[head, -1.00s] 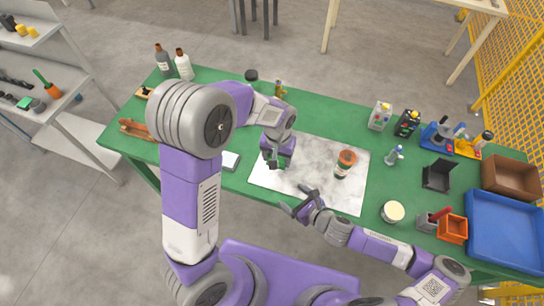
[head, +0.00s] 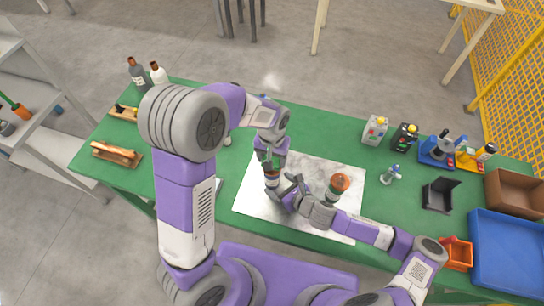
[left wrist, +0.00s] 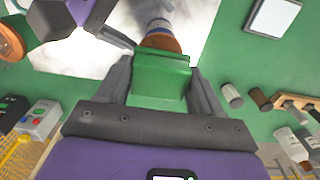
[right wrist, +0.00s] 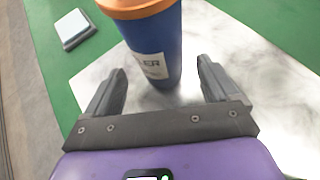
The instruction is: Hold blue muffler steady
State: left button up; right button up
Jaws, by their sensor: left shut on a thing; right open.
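The blue muffler (right wrist: 158,50) has an orange top and a white label, and stands over the marbled white plate (head: 330,228). My left gripper (head: 271,160) is above it, shut on a green block (left wrist: 160,78). In the left wrist view, the muffler's orange and blue end (left wrist: 160,35) shows just beyond the block; whether they touch is unclear. My right gripper (head: 290,186) is open beside the muffler in the head view. In the right wrist view its fingers (right wrist: 165,85) point toward the muffler's lower body, one on each side, with gaps.
An orange-topped container (head: 339,183) stands on the plate, right of the muffler, near my right arm. Small boxes (head: 375,130), a black holder (head: 440,193) and a blue tray (head: 507,250) are at the right. Bottles (head: 138,72) stand back left. Green table (head: 325,130) behind the plate is clear.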

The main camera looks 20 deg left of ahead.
aim_at(277, 183)
jog(key=shift+x, duration=1.95)
jog(key=shift+w, duration=0.1)
jog(key=c, duration=0.8)
